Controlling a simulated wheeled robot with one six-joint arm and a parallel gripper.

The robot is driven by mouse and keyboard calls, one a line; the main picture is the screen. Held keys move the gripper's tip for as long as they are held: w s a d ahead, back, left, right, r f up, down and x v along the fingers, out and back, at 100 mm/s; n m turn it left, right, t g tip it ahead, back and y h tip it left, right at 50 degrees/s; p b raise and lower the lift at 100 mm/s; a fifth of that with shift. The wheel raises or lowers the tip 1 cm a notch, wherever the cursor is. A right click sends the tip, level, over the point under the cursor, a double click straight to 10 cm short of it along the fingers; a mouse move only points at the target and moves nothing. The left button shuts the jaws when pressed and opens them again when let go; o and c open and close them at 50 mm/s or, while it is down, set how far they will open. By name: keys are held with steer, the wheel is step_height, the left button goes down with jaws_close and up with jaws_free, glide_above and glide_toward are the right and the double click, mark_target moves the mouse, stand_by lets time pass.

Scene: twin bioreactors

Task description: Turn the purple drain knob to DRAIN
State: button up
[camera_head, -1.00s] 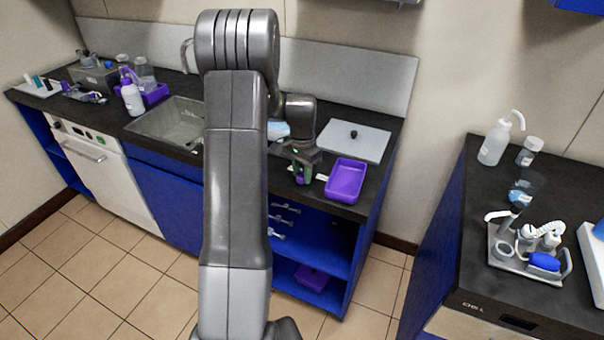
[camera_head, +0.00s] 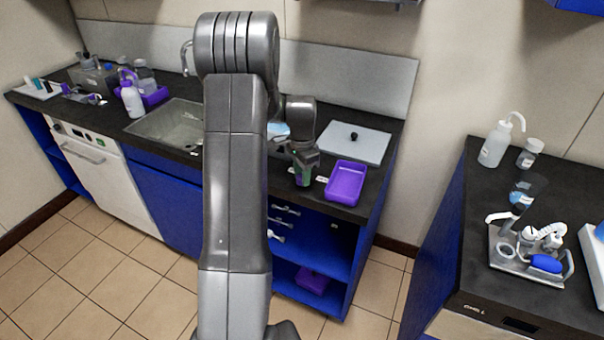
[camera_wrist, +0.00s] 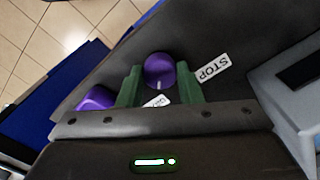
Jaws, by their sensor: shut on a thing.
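The purple drain knob (camera_wrist: 158,70) sits on the dark counter between the two green fingers of my gripper (camera_wrist: 159,84) in the wrist view. The fingers are shut on the knob from both sides. The white mark on the knob points down in the picture, toward a white label (camera_wrist: 157,101) that is partly hidden by my gripper, so its word is not fully readable. A white STOP label (camera_wrist: 213,68) lies to the right of the knob. In the head view my gripper (camera_head: 303,180) is low over the counter's front edge and hides the knob.
A purple tray (camera_head: 345,182) stands close to the right of my gripper; its edge (camera_wrist: 96,97) shows in the wrist view. A grey plate with a black knob (camera_head: 354,142) lies behind. The sink (camera_head: 168,125) is to the left. Open floor lies in front.

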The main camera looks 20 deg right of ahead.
steer(key=o, duration=1)
step_height(320, 180, up, 14)
steer(key=shift+f+b, duration=0.1)
steer(key=shift+b, duration=0.25)
step_height(320, 180, down, 14)
steer(key=shift+r+p, duration=0.1)
steer(key=shift+p, duration=0.25)
steer(key=shift+r, duration=0.1)
